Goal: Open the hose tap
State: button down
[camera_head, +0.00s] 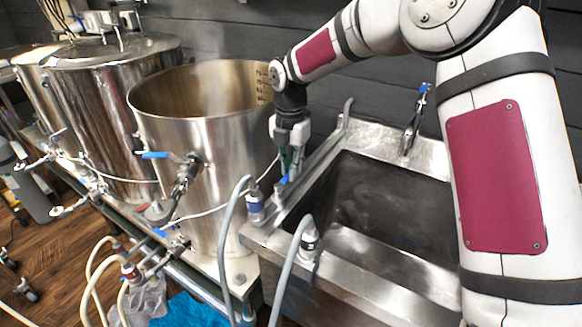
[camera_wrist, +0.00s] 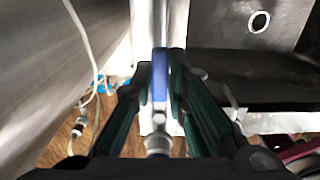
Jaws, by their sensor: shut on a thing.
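The hose tap's blue lever (camera_head: 283,180) shows just below my gripper (camera_head: 289,160), at the left rim of the sink. In the wrist view the blue lever (camera_wrist: 159,88) stands between the two dark green fingers of my gripper (camera_wrist: 161,75). The fingers are closed on it. The lever points roughly along the fingers in that view. The tap body is mostly hidden by my gripper and the sink edge, so I cannot tell whether the tap is open or closed.
A steaming steel kettle (camera_head: 205,140) with a blue-handled valve (camera_head: 156,155) stands close left of my gripper. The steel sink (camera_head: 385,205) lies to the right, with a blue-topped faucet (camera_head: 414,118) behind. Grey hoses (camera_head: 231,225) rise at the sink's front left.

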jog(key=shift+a+r, duration=0.1)
jog(key=c, duration=1.6)
grip_release()
notch_tip(320, 180, up, 12)
jog(key=shift+f, duration=0.1)
